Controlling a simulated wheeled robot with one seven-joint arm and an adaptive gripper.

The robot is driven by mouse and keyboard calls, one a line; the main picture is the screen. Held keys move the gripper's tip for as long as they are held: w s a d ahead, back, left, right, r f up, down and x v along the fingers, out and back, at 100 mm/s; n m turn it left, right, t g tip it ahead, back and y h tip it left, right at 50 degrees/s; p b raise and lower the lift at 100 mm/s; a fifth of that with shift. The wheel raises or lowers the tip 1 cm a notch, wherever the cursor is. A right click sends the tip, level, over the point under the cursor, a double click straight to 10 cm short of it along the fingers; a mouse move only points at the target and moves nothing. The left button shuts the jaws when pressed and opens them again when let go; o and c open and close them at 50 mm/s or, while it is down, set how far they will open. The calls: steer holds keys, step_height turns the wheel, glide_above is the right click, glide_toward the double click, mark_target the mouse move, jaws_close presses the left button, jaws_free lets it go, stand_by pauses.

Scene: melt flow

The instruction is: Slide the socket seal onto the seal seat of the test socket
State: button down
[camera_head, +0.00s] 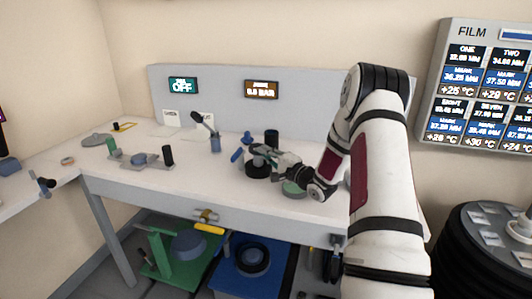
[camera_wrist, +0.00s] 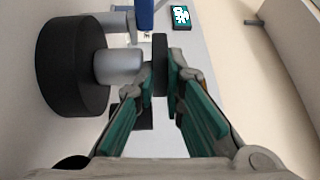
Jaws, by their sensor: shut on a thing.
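A black ring (camera_wrist: 160,66), which I take as the socket seal, is seen edge-on between the teal-padded fingertips of my gripper (camera_wrist: 161,82). My gripper (camera_head: 262,150) is shut on it. The test socket seems to be the grey cylinder (camera_wrist: 118,66) standing on a thick black round base (camera_wrist: 62,68). The base also shows in the head view (camera_head: 258,171). In the wrist view the ring is just beyond the cylinder's free end, roughly in line with it and apart from it. The seal seat cannot be told apart, and the fingers hide part of the ring.
A blue-handled part (camera_head: 238,154) and a black upright cylinder (camera_head: 271,137) stand close by the base. A fixture plate (camera_head: 145,160) is at the left. The bench front between them is clear.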

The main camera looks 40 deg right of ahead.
steer(key=shift+s+a+f+g+p, duration=0.1)
steer(key=shift+a+f+g+p, duration=0.15)
steer(key=shift+f, duration=0.2)
steer(key=shift+a+f+g+p, duration=0.1)
steer(key=shift+f+g+p, duration=0.15)
steer(key=shift+f, duration=0.5)
stand_by(0.8)
steer(key=shift+s+d, duration=0.1)
steer(key=shift+s+r+p, duration=0.15)
steer(key=shift+r+p, duration=0.55)
steer(key=shift+p, duration=0.25)
step_height(320, 180, up, 4)
steer(key=s+p, duration=0.1)
steer(key=p, duration=0.3)
steer(key=s+a+n+y+p, duration=0.1)
steer(key=s+a+y+p, duration=0.1)
steer(key=s+a, duration=0.3)
steer(key=s+a+r+n+g+y+p, duration=0.1)
steer(key=s+a, duration=0.4)
steer(key=a, duration=0.9)
steer(key=s+a+n+y+p, duration=0.2)
steer(key=s+a, duration=0.3)
steer(key=a, duration=0.4)
steer(key=shift+s+a+r+g+y+p, duration=0.25)
steer(key=shift+s+a+g+y+p, duration=0.15)
steer(key=shift+y+p, duration=0.3)
steer(key=shift+d, duration=0.1)
